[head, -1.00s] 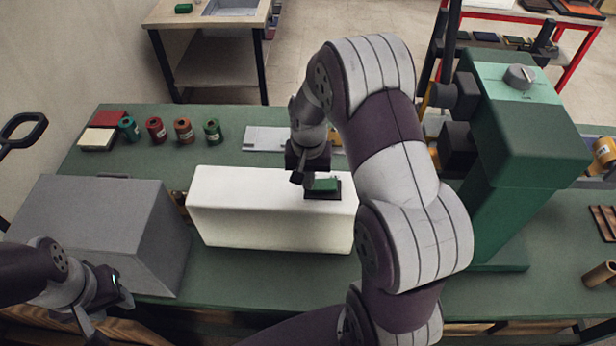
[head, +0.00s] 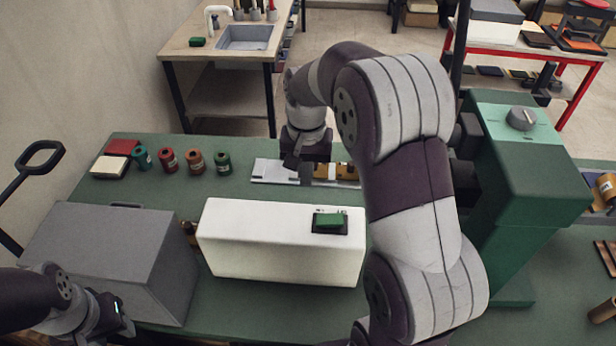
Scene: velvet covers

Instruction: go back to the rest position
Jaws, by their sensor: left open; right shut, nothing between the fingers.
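My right arm bends across the middle of the head view. Its gripper (head: 298,168) points down, shut and empty, above and behind the white box (head: 250,240). A small green block (head: 328,221) lies on a dark pad (head: 342,230) on top of that box, apart from the gripper. My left gripper (head: 122,318) is open and empty at the lower left, in front of the grey box (head: 110,255).
The green bench (head: 240,305) also holds several spools (head: 194,161), a red and a cream block (head: 110,167), a metal plate (head: 270,172) and a tall green machine (head: 530,180) at right. A sink table (head: 185,45) stands behind.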

